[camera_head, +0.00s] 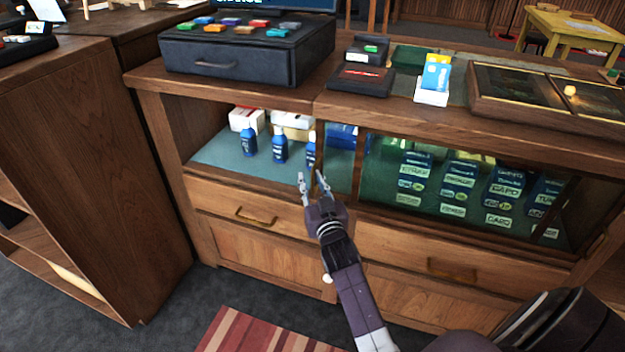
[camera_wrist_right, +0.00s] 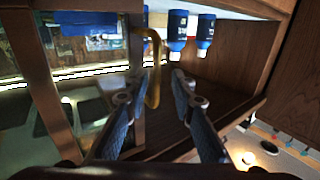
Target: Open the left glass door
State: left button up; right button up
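The left glass door (camera_head: 340,174) of the wooden display cabinet stands slid to the right, with its pane overlapping the right section. The left part of the cabinet's opening is uncovered. In the right wrist view, which is upside down, its dark wooden frame (camera_wrist_right: 135,75) and a curved brass handle (camera_wrist_right: 153,68) show. My right gripper (camera_head: 311,178) is in front of the door's left edge, fingers spread. In the wrist view the handle lies between the fingertips (camera_wrist_right: 154,90); I cannot tell whether they touch it. My left gripper is not in view.
Blue bottles (camera_head: 280,146) and white boxes stand inside the open left section. The right glass section (camera_head: 455,185) holds blue labelled packs. Drawers (camera_head: 250,210) lie below. A black case (camera_head: 245,50) and a card holder (camera_head: 432,92) stand on top. Another wooden cabinet (camera_head: 90,150) stands at left.

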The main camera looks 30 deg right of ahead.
jog(key=shift+s+d+r, duration=0.1)
jog(key=shift+d, duration=0.1)
jog(key=v, duration=1.2)
jog(key=shift+a, duration=0.1)
